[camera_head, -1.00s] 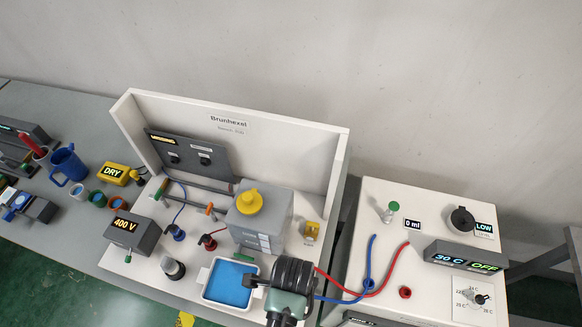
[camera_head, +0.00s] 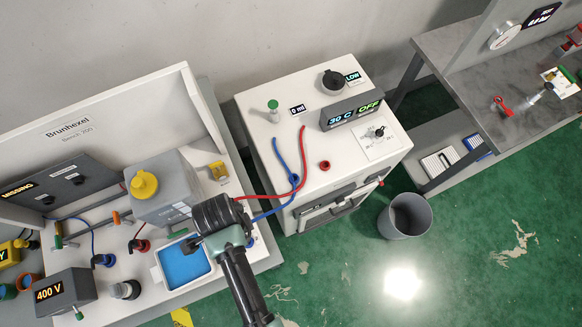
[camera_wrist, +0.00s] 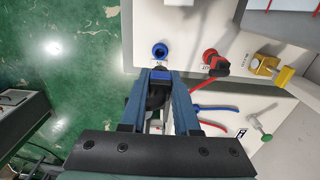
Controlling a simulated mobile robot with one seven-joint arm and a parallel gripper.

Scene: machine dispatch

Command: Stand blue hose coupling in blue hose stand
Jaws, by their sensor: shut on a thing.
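My gripper (camera_wrist: 160,77) is shut on the blue hose coupling (camera_wrist: 161,71), seen between the two blue fingertips in the wrist view. The blue hose (camera_wrist: 215,107) shows to the right of the fingers; in the head view the blue hose (camera_head: 275,210) runs from the machine to beside my wrist. A blue ring-shaped holder (camera_wrist: 160,50), which looks like the blue hose stand, is just beyond the fingertips on the white bench. It also shows in the head view (camera_head: 250,242), right of my arm. I cannot tell whether coupling and ring touch. My arm hides the fingertips in the head view.
A red holder (camera_wrist: 208,55) with a red coupling stands right of the blue ring, and a yellow fixture (camera_wrist: 265,65) beyond it. A blue-filled tray (camera_head: 158,277) lies left of my arm. The white machine (camera_head: 250,110) stands right, a grey bin (camera_head: 408,217) beyond it.

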